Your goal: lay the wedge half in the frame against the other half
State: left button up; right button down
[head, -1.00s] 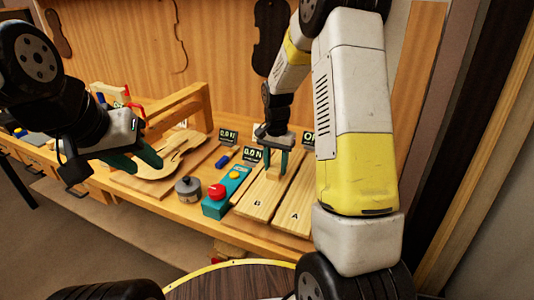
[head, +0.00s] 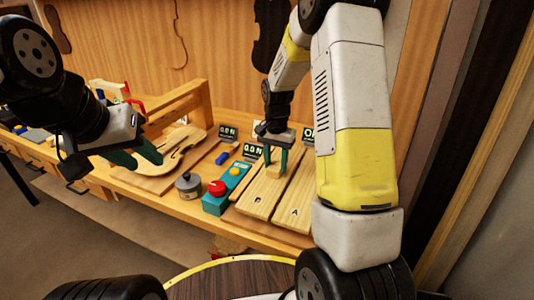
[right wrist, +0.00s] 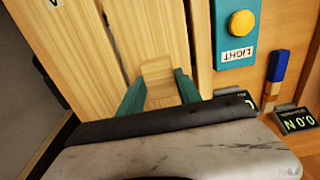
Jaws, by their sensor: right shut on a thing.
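Two long pale wooden wedge halves lie side by side on the bench at the right: the half marked B (head: 249,206) and the half marked A (head: 294,203). A narrow dark gap runs between them in the right wrist view. My right gripper (head: 275,168) points down at half B, its green fingers shut on a small wooden block (right wrist: 157,68) on that half. I cannot tell whether half B is lifted. The frame's edges are hard to make out. My left gripper (head: 140,157) hangs at the left over the violin plate, its fingers apart and empty.
A teal box (head: 213,204) with a red button stands left of half B; its yellow button (right wrist: 242,23) shows in the wrist view. A grey metal pot (head: 188,187), a violin plate (head: 185,150) and small displays (head: 228,131) are nearby. My right arm hides the bench's right end.

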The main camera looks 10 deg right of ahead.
jog(key=shift+s+d, duration=0.4)
jog(key=shift+d, duration=0.2)
dwell(1.1)
jog(key=c, duration=0.7)
grip_release()
jog(key=shift+c, duration=0.2)
